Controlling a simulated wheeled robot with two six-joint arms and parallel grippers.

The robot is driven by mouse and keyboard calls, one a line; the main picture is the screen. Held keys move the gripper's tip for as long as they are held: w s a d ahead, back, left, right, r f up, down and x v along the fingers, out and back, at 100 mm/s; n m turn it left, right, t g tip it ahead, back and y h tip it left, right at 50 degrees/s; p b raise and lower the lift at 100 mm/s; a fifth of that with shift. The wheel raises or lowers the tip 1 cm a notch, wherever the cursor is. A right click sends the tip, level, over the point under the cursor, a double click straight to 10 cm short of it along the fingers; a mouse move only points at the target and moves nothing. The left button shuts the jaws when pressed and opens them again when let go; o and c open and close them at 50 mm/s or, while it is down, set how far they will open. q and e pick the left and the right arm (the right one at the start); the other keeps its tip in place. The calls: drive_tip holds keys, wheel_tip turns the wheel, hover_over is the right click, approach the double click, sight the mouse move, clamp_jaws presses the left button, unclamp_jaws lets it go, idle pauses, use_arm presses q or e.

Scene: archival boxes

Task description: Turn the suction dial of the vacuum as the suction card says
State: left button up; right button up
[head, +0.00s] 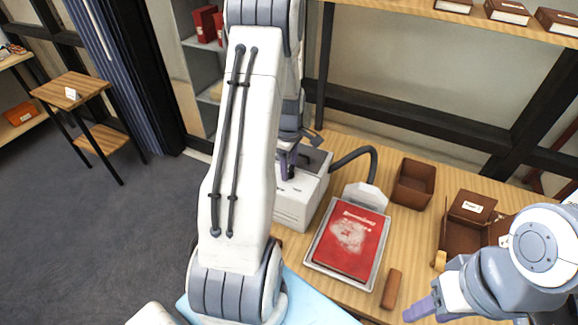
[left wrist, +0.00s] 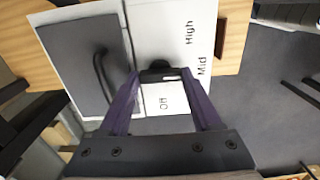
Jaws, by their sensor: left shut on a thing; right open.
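The vacuum (head: 297,203) is a white box with a dark top and a black hose, standing on the wooden table. My left gripper (head: 287,163) is over its top, partly hidden by my left arm. In the left wrist view, my left gripper (left wrist: 161,76) is shut on the black suction dial (left wrist: 158,66), on the vacuum's white face (left wrist: 172,32). The labels Off, Mid and High show around the dial; its exact pointing is hard to tell. My right gripper (head: 420,310) is open and empty at the front right. No readable suction card shows.
A dusty red book (head: 348,240) lies in a pale tray (head: 311,254), beside the hose nozzle (head: 366,196). A brown block (head: 391,289), an open brown box (head: 414,183) and another box with a white label (head: 472,207) stand to the right. A side table (head: 75,87) stands far left.

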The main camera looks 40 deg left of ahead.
sight(289, 170)
use_arm(q)
drive_tip(key=shift+r, duration=0.1)
drive_tip(key=o, duration=1.4)
wheel_tip(289, 170, up, 10)
drive_tip(key=shift+r+b, duration=0.2)
drive_tip(key=shift+b, duration=0.9)
